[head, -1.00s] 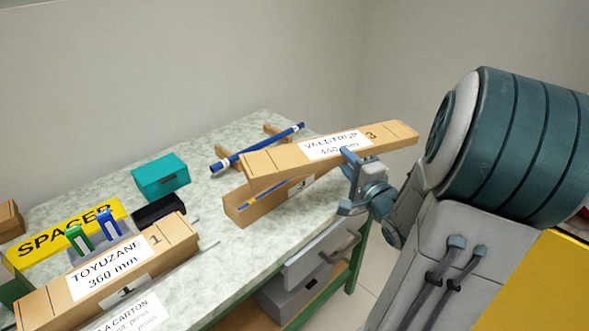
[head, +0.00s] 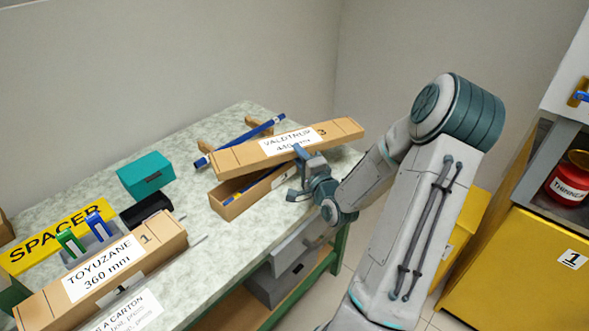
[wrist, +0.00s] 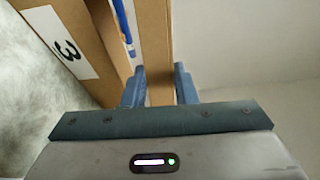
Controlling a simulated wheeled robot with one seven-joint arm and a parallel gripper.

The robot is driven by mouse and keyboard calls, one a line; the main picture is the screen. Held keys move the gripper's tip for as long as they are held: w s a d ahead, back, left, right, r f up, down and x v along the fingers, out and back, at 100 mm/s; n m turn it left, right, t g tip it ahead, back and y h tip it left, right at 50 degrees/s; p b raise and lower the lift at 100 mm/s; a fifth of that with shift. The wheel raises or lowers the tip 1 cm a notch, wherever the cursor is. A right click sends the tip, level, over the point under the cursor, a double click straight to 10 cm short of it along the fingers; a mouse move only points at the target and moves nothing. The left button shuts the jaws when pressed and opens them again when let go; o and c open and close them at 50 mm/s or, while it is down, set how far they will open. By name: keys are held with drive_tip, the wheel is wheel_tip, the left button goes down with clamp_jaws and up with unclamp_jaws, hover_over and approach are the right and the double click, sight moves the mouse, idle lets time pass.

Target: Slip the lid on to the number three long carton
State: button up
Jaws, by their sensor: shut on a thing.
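The long carton lid (head: 240,157), tan with a white label and a 3, is in my gripper (head: 300,174). My gripper is shut on the lid's near side, towards its right part. The lid hangs above the open number three carton (head: 233,205), apart from it at the left end, and covers much of it from view. The carton's right end is hidden in the head view.
A blue rod (head: 240,140) lies on wooden rests behind the lid. A teal box (head: 146,176), a black block (head: 147,210), the yellow SPACER block (head: 62,235) and the closed TOYUZANE carton (head: 105,275) stand to the left. A drawer (head: 300,248) is below the bench edge.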

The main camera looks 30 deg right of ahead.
drive_tip(key=shift+w+a+f, duration=0.2)
drive_tip(key=shift+w+f, duration=0.25)
drive_tip(key=shift+w, duration=0.15)
drive_tip(key=shift+f, duration=1.9)
drive_tip(key=o, duration=1)
